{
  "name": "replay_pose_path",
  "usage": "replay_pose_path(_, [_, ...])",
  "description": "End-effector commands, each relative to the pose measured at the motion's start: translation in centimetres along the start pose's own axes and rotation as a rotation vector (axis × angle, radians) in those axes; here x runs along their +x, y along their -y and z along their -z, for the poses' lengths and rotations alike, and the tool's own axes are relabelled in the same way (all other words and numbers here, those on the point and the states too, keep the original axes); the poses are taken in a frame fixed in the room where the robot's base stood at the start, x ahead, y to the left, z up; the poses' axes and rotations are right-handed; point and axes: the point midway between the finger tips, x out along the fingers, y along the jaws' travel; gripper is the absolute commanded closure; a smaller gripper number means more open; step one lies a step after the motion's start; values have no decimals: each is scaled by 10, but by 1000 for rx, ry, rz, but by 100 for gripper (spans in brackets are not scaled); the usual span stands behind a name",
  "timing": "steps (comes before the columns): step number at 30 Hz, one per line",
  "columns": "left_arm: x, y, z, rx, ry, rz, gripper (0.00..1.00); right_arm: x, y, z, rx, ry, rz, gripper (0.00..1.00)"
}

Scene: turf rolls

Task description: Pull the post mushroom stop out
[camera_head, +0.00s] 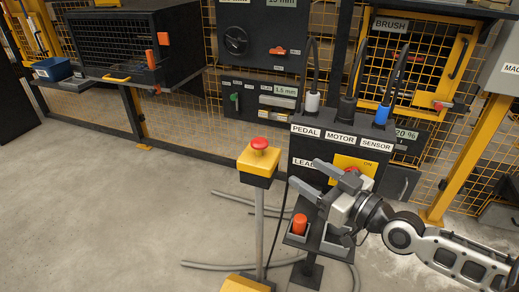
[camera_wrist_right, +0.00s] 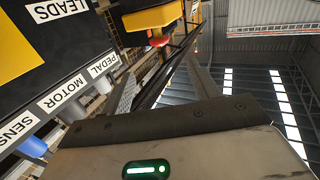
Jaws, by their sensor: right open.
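The post mushroom stop (camera_head: 259,144) is a red cap on top of a yellow box (camera_head: 257,166) on a thin grey post. It also shows upside down in the right wrist view (camera_wrist_right: 159,41), at the top. My right gripper (camera_head: 306,173) is open and empty, to the right of the yellow box and slightly lower in the head view. Its fingers point left, in front of the black leads panel (camera_head: 303,150), and look apart from the stop. My left gripper is not in view.
The leads panel carries plugs labelled pedal, motor (camera_head: 346,108) and sensor, and a yellow plate. A tray below holds a red cylinder (camera_head: 299,226). Grey hoses lie on the floor. Mesh fencing (camera_head: 195,140) stands behind. The floor at left is clear.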

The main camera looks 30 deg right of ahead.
Motion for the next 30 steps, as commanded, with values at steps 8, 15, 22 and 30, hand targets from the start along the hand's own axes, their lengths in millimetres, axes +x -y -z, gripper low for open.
replay_pose_path(8, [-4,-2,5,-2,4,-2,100,27,-2,6,3,-10,-4,39])
replay_pose_path(15, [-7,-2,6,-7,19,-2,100,68,-2,6,6,-9,-5,39])
replay_pose_path(22, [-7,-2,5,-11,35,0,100,113,-1,5,5,-6,-2,39])
replay_pose_path(30, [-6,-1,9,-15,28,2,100,151,-1,2,5,-3,-2,39])
